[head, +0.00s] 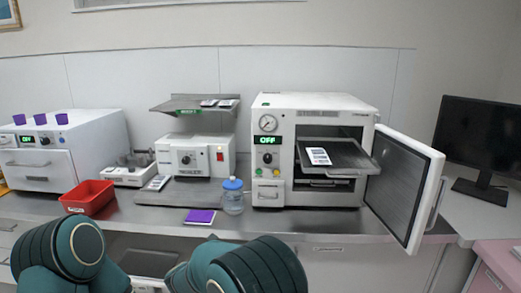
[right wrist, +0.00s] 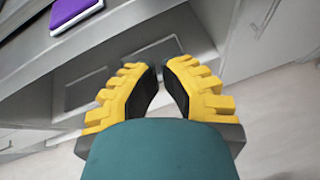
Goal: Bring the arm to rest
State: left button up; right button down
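My right gripper (right wrist: 160,70) shows in the right wrist view, with yellow ribbed fingers and dark inner pads. A gap shows between the fingers and nothing is in it. It points down past the front of the counter, over the grey drawer fronts and the floor. In the head view only teal links of my arms show along the bottom edge. Neither gripper is seen there, and my left gripper is in no view.
A steel counter (head: 150,222) carries a red bin (head: 88,197), a blue-lidded jar (head: 233,197), a purple packet (head: 200,216) and a sterilizer (head: 272,150). The sterilizer's door (head: 405,190) stands open to the right, with a tray (head: 350,157) pulled out. A monitor (head: 480,140) is far right.

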jog(key=s+d+f+m+g+y, duration=0.2)
jog(key=s+d+f+m+g, duration=0.9)
jog(key=s+d+f, duration=0.55)
jog(key=s+d+f+m+y, duration=0.1)
jog(key=s+d+m+y, duration=0.1)
jog(key=s+d+m, duration=0.2)
jog(key=s+d+f+m+y, duration=0.1)
jog(key=s+d+m+y, duration=0.1)
jog(key=s+m, duration=0.8)
jog(key=d+m, duration=0.1)
jog(key=m, duration=0.7)
jog(key=shift+s+d+f+m+t, duration=0.2)
jog(key=shift+d+f+m+t, duration=0.1)
jog(key=shift+d+f, duration=0.05)
